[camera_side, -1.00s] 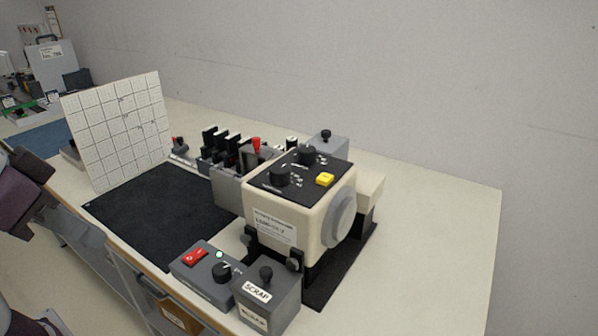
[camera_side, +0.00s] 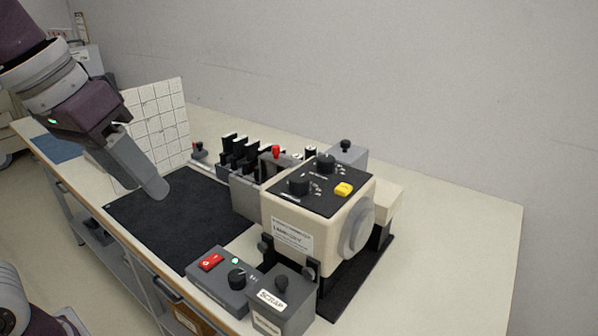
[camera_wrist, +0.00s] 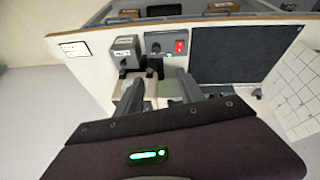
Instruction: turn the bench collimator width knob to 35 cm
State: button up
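The bench collimator is a cream box (camera_side: 330,225) with a black top panel. The panel carries two black knobs, a nearer one (camera_side: 299,185) and a farther one (camera_side: 325,164), and a yellow button (camera_side: 344,189). The panel's print is too small to read, so I cannot tell which knob is width or its setting. My gripper (camera_side: 153,190) hangs over the black mat, left of the collimator and apart from it. In the wrist view my gripper's fingers (camera_wrist: 158,82) stand apart with nothing held. They and the wrist hide much of the collimator there.
A grey control box (camera_side: 222,280) with a red switch and a black knob stands in front, beside a grey SCRAP box (camera_side: 282,300). A gridded white board (camera_side: 160,120) stands behind the black mat (camera_side: 185,220). Black upright holders (camera_side: 240,152) stand left of the collimator.

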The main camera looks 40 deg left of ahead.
jog(key=shift+o, duration=0.3)
jog(key=w+d+r+n+g, duration=0.2)
jog(key=w+r, duration=0.2)
jog(key=w, duration=0.7)
jog(key=shift+d+r, duration=0.2)
jog(key=shift+r, duration=0.05)
jog(key=n+g, duration=0.2)
jog(key=n, duration=0.1)
send_over(299, 177)
notch_tip(299, 177, down, 3)
jog(key=shift+s+a+f, duration=0.1)
jog(key=shift+s+a, duration=0.05)
jog(key=shift+d+f+y, duration=0.2)
jog(key=shift+y, duration=0.1)
notch_tip(299, 177, down, 7)
jog(key=shift+r, duration=0.1)
jog(key=shift+c, duration=0.4)
grip_shut()
